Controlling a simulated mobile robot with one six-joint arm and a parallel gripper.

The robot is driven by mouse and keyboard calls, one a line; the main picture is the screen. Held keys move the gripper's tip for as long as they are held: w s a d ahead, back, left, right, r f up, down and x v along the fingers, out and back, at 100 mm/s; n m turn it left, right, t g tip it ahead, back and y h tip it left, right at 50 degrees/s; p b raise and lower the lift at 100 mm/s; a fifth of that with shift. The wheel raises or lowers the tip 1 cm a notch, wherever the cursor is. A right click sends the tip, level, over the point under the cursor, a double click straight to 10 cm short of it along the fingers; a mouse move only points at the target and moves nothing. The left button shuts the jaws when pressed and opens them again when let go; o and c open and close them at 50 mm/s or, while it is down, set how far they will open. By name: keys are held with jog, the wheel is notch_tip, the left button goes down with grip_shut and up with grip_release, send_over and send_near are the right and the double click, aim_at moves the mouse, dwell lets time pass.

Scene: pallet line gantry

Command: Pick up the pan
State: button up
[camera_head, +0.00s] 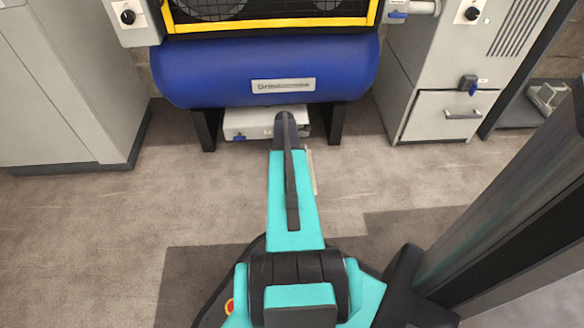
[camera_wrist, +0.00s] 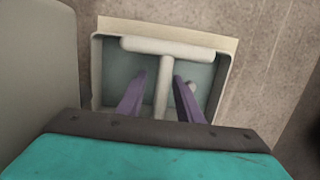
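The pan (camera_wrist: 97,75) shows in the wrist view as a shallow tray with a pale rim and a grey-green inside. A pale T-shaped handle (camera_wrist: 163,92) runs down its middle from a crossbar at the top. My gripper (camera_wrist: 159,78) has two purple fingers, one on each side of the handle's stem. Gaps show between stem and fingers, so the gripper is open; their height relative to the handle is hard to tell. In the head view my arm hides the gripper and nearly all of the pan; a thin pale edge (camera_head: 312,172) beside the arm may be part of it.
A blue tank (camera_head: 265,75) on dark legs stands ahead, with a white box (camera_head: 250,124) beneath it. Grey cabinets stand at left (camera_head: 55,95) and right (camera_head: 440,115). A pale object with a handle (camera_head: 548,98) lies at far right. The floor at left is clear.

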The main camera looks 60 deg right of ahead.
grip_shut()
jog(key=shift+r, duration=0.1)
jog(key=shift+r+p, duration=0.45)
jog(key=shift+r, duration=0.2)
notch_tip(320, 180, up, 3)
jog(key=shift+f+p, duration=0.1)
jog(key=shift+p, duration=0.8)
jog(key=s+a+p, duration=0.4)
jog(key=s+a, duration=0.6)
jog(key=a, duration=0.2)
jog(key=shift+a+r, duration=0.25)
jog(key=shift+r, duration=0.15)
